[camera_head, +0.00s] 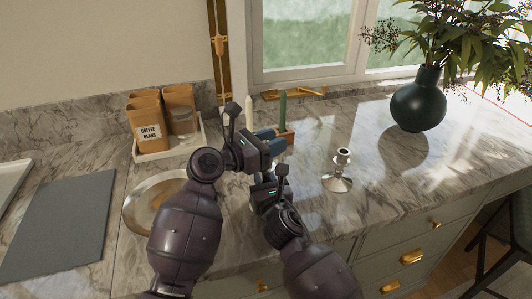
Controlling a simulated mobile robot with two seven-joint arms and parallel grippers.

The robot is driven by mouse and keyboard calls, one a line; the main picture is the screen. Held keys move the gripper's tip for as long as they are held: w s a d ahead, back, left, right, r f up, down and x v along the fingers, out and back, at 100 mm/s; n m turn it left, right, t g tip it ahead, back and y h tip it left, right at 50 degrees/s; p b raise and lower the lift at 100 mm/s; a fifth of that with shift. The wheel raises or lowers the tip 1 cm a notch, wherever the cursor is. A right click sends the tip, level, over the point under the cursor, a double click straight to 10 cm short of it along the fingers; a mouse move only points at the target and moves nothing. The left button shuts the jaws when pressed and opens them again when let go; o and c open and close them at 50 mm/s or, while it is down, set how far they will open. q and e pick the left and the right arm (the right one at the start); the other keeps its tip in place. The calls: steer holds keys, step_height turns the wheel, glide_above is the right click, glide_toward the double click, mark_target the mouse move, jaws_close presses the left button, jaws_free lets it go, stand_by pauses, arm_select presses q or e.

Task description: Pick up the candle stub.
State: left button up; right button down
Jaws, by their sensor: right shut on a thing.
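My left gripper (272,140) is the higher one, over the counter in front of a green candle (283,108) and a pale candle (249,112). I cannot tell whether its jaws are open. My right gripper (264,186) is just below it, low over the counter and right of a round metal plate (133,213). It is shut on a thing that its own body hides. I cannot make out the candle stub for certain. A silver candlestick (338,182) stands upright to the right, apart from both grippers; its small top is too small to read.
A tray (201,138) with brown bags (147,128), one labelled coffee beans, stands at the back left. A dark vase (418,104) with branches stands at the right. A grey board (60,225) lies at the left. The counter around the candlestick is clear.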

arm_select(q)
jaws_close()
step_height(320, 180, up, 10)
stand_by(0.6)
arm_select(e)
steer(key=c, duration=0.9)
jaws_free()
steer(key=shift+o, duration=0.2)
